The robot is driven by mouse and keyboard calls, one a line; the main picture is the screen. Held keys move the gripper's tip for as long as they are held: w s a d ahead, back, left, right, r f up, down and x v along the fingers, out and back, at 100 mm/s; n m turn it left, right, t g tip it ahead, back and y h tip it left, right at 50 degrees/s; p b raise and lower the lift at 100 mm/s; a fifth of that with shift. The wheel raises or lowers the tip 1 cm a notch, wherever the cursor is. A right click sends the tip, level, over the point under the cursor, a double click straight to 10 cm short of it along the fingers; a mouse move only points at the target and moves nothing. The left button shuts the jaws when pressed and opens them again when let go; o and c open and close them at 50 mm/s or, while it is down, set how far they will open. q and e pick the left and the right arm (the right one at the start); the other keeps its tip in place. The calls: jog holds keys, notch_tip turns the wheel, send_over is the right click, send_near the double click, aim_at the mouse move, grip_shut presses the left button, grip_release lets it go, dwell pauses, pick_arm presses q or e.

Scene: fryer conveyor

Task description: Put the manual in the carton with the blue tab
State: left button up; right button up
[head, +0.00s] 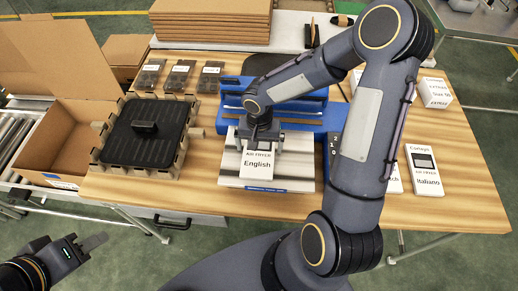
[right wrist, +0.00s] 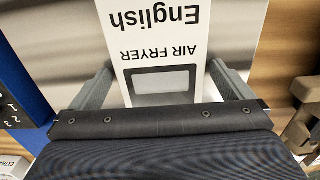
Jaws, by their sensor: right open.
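The white manual (head: 258,167), printed "AIR FRYER English", lies on the metal plate of a blue machine (head: 285,115) at the table's middle. It also shows upside down in the right wrist view (right wrist: 163,45). My right gripper (head: 262,143) is open above the manual's far end. In the right wrist view my right gripper (right wrist: 160,85) has one finger on each side of the manual, with gaps. An open brown carton (head: 48,150) with a small blue mark low on its front stands at the left. My left gripper (head: 92,244) is at the lower left, away from everything; its opening is unclear.
A black lidded tray (head: 148,130) in a brown holder sits between carton and machine. Three small dark packs (head: 180,75) lie behind it. Another manual, "Italiano" (head: 424,170), lies at the right, and my right arm hides part of that side. Flat cardboard (head: 212,20) is stacked at the back.

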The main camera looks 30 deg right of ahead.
jog(key=c, duration=1)
jog(key=shift+r, duration=0.5)
notch_tip(320, 180, up, 3)
jog(key=shift+f+p, duration=0.2)
jog(key=shift+p, duration=0.7)
jog(key=s+a+r+p, duration=0.1)
jog(key=s+a+r, duration=0.2)
jog(key=s+r, duration=0.25)
jog(key=s+a+r+p, duration=0.1)
jog(key=s+a+r, duration=0.3)
jog(key=s, duration=0.3)
jog(key=n+b, duration=0.2)
jog(key=n, duration=0.2)
send_over(259, 148)
jog(key=s+a, duration=0.2)
jog(key=a, duration=0.3)
jog(key=f, duration=0.5)
jog(key=shift+s+d+f, duration=0.2)
jog(key=w+d+f, duration=0.1)
jog(key=w, duration=0.1)
jog(key=w+d+f+n, duration=0.1)
jog(key=w+f, duration=0.1)
jog(key=w+d+f+n, duration=0.1)
jog(key=w, duration=0.1)
jog(key=shift+f, duration=0.4)
